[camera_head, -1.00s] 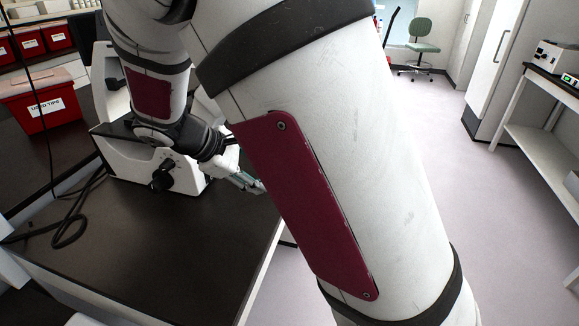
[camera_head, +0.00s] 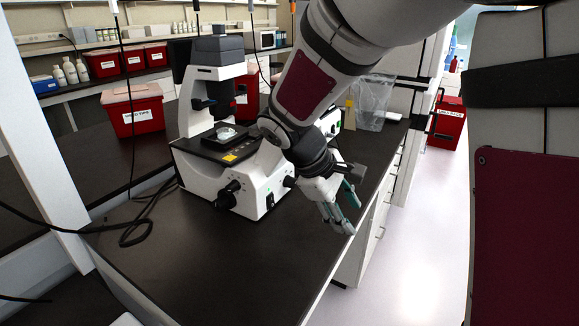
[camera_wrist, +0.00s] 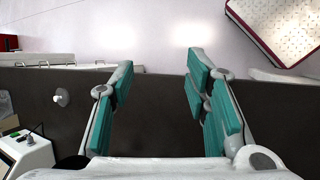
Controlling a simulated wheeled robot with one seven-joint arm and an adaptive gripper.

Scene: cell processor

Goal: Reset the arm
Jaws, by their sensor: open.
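My gripper (camera_head: 347,208) hangs at the end of my arm, just right of the white microscope, over the right edge of the dark bench in the head view. In the wrist view my gripper (camera_wrist: 161,80) has its two teal-padded fingers spread wide apart. Nothing is between them; the bench edge and the pale floor show beyond. My arm comes down from the top right of the head view, in front of the microscope's right side and hiding part of it.
The white microscope (camera_head: 215,178) stands on the dark bench (camera_head: 190,265), close to my wrist. Loose black cables (camera_head: 140,228) lie on the left. The floor (camera_head: 420,240) right of the bench is clear.

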